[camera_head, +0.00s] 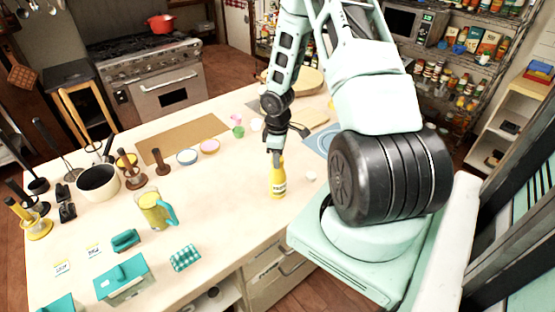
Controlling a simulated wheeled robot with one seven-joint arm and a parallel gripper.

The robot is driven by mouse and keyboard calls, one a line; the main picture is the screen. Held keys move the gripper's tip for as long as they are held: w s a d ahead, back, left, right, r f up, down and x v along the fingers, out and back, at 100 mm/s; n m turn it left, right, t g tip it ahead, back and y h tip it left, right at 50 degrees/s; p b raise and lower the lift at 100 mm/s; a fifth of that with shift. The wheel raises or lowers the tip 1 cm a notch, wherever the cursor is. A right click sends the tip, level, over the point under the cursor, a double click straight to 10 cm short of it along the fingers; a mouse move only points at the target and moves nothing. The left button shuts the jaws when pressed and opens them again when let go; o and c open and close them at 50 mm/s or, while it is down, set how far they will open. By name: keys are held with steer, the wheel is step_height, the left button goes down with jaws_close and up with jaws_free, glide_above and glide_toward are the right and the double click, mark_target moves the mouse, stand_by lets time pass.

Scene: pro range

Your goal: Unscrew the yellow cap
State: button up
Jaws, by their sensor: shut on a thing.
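A yellow bottle (278,182) with a pale label stands upright on the table, near its front edge. My gripper (276,153) comes down from above and is shut at the top of this bottle. The yellow cap is mostly hidden by the fingers, so I cannot tell whether it is still seated on the bottle's neck.
The pale table (225,220) is clear just left of the bottle. A small white round thing (311,176) lies to its right. A yellow pitcher (152,210) with a teal handle, a checkered teal thing (186,257) and two small bowls (188,156) stand further left.

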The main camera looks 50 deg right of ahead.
steer(key=shift+n+p, duration=0.55)
steer(key=shift+n, duration=1.35)
steer(key=n, duration=0.6)
steer(key=shift+r, duration=0.1)
steer(key=shift+r, duration=2.05)
steer(key=shift+f, duration=0.1)
